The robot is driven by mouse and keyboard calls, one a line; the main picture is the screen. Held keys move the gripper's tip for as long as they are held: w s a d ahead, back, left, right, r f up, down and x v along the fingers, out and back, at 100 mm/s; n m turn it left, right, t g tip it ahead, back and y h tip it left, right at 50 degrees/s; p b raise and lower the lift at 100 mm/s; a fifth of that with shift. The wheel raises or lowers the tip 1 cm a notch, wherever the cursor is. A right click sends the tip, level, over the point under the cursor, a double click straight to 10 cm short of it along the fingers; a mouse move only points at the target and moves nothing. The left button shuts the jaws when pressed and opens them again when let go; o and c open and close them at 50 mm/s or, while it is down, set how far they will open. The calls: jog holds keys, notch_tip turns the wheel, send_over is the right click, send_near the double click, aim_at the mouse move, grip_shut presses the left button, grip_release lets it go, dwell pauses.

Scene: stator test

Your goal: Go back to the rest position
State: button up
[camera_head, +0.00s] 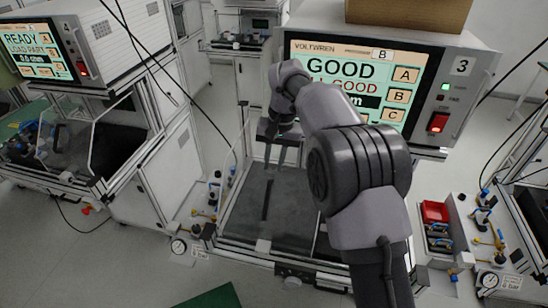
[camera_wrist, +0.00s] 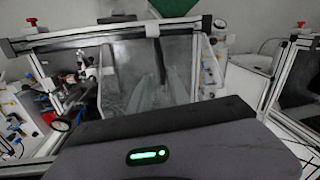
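My gripper (camera_head: 275,162) hangs with its fingers pointing down over the dark bay of station 3, in front of its screen. Its two fingers stand apart, with nothing seen between them. My arm reaches up from the bottom of the head view and bends over toward the bay. The station 3 screen (camera_head: 340,70) reads GOOD, partly hidden by my arm. The dark bay floor (camera_head: 240,205) shows no part on its visible area; it also shows in the wrist view (camera_wrist: 120,65).
A second tester (camera_head: 40,50) at the left, marked 4, reads READY LOAD PART. Gauges, valves and a red tray (camera_head: 435,212) stand right of my arm. Metal rails (camera_head: 235,160) frame the bay. A brown box (camera_head: 410,12) sits on station 3. Grey floor shows at lower left.

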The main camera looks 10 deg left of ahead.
jog(key=shift+r, duration=0.2)
jog(key=s+d+r+m+t+y+b, duration=0.1)
jog(key=s+d+r+m+t+b, duration=0.15)
jog(key=s+d+b, duration=1.15)
jog(key=s+d+f+m+t+b, duration=0.1)
jog(key=s+d+f+b, duration=0.2)
jog(key=s+f, duration=0.4)
jog(key=s+d+f+m+t+b, duration=0.2)
jog(key=s+d+f+b, duration=0.2)
jog(key=s, duration=0.7)
notch_tip(320, 180, down, 3)
jog(key=shift+d+r+b, duration=0.15)
jog(key=shift+d+b, duration=0.15)
jog(key=shift+d, duration=0.4)
